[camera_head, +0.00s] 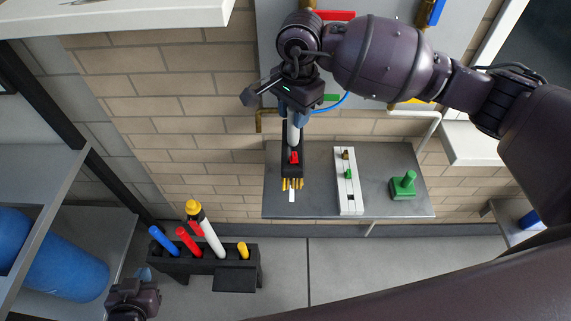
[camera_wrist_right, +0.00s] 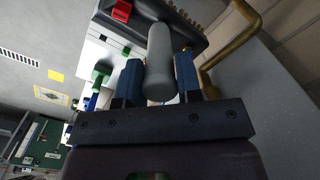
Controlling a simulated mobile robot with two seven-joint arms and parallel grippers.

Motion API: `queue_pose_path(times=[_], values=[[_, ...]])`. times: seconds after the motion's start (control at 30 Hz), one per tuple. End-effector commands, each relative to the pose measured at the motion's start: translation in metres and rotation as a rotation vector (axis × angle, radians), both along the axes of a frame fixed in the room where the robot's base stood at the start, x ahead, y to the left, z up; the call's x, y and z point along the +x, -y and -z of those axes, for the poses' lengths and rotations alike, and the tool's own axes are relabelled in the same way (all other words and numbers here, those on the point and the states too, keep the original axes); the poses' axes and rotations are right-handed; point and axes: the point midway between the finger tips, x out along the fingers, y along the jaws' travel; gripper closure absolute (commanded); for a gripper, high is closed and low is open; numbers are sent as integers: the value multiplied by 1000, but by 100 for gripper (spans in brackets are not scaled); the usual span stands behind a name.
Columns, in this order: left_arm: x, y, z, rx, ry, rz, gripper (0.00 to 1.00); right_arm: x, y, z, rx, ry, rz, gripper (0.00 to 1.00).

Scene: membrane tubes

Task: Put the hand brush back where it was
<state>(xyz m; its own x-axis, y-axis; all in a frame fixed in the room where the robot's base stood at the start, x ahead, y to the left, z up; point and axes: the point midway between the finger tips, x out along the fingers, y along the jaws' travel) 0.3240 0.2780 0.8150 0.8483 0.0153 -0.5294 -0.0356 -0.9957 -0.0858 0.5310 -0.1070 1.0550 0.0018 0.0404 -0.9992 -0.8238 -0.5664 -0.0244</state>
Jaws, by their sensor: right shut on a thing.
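The hand brush (camera_head: 292,170) has a black body, a red piece on top, yellow bristles and a grey handle. In the head view it is at the left part of the grey shelf (camera_head: 378,205). I cannot tell whether it touches the shelf. My right gripper (camera_head: 296,118) is shut on the grey handle. The right wrist view shows the handle (camera_wrist_right: 160,65) between the blue fingers of the gripper (camera_wrist_right: 160,88). My left gripper (camera_head: 142,275) is at the lower left, beside the black tube rack, far from the brush. Its finger opening is unclear.
A white strip (camera_head: 342,180) with brass and green pieces and a green knobbed block (camera_head: 403,186) are on the shelf right of the brush. The black rack (camera_head: 190,265) holds several coloured tubes below left. A brass pipe (camera_head: 259,120) runs on the wall behind.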

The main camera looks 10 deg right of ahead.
Motion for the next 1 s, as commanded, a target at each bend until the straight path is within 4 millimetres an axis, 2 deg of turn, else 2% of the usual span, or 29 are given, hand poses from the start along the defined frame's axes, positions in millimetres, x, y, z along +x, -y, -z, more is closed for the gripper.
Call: queue_pose_path(times=[0.3,0.57,0.87,1.0], values=[[4,1,-9,-1,11,2,100,-1,0,45,0,-1,1,93],[6,2,-12,-2,15,3,100,0,0,59,1,0,0,93],[6,1,-15,-1,16,2,100,0,-1,89,2,-1,0,93],[5,1,-14,-1,15,2,100,0,-1,93,1,2,0,93]])
